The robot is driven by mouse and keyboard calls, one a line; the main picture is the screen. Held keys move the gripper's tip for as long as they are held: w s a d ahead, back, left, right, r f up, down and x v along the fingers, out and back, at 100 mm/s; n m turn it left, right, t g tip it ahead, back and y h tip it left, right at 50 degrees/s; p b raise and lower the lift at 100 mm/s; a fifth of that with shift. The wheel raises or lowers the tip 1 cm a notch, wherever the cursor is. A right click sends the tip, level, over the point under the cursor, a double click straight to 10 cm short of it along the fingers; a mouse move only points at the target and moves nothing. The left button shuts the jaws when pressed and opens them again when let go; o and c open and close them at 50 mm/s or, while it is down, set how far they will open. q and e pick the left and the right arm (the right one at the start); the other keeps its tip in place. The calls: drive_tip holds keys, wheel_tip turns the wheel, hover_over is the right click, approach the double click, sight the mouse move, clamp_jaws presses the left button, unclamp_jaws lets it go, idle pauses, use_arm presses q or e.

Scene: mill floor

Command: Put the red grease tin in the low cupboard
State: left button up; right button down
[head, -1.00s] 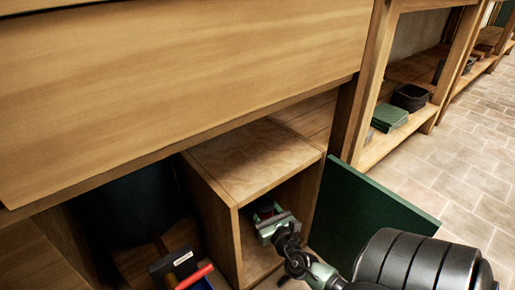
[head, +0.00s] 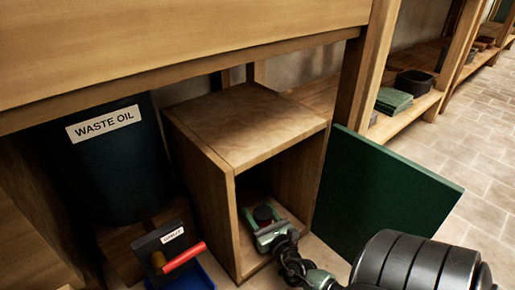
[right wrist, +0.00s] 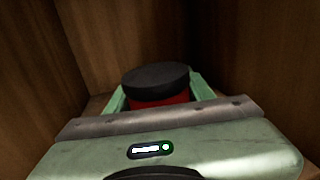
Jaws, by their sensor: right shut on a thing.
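The low cupboard (head: 172,128) is a small wooden box under the bench, with its green door (head: 385,190) swung open to the right. My right gripper (head: 264,220) reaches inside it, low down near the cupboard's floor. It is shut on the red grease tin (right wrist: 160,103), which has a black lid and looks upright in the right wrist view. In the head view the tin's dark lid (head: 263,213) shows between the fingers. Whether the tin touches the cupboard floor is hidden by the gripper. My left gripper is not in view.
A dark bin labelled waste oil (head: 110,175) stands left of the cupboard. A blue tray (head: 197,279) with a red-handled tool (head: 183,257) lies in front of it. The bench (head: 180,45) overhangs the cupboard. Shelves on the right hold a green stack (head: 393,101) and a black container (head: 414,83).

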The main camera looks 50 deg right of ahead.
drive_tip(key=shift+r, duration=0.1)
drive_tip(key=c, duration=0.6)
unclamp_jaws()
drive_tip(key=shift+f, duration=0.2)
drive_tip(key=shift+s+r, duration=0.1)
drive_tip(key=shift+r, duration=0.1)
drive_tip(key=p+v, duration=0.4)
drive_tip(key=v, duration=0.6)
drive_tip(key=shift+s+a+r, duration=0.15)
drive_tip(key=shift+s, duration=0.2)
drive_tip(key=shift+s+a, duration=0.15)
drive_tip(key=shift+s, duration=0.4)
drive_tip(key=shift+p, duration=0.3)
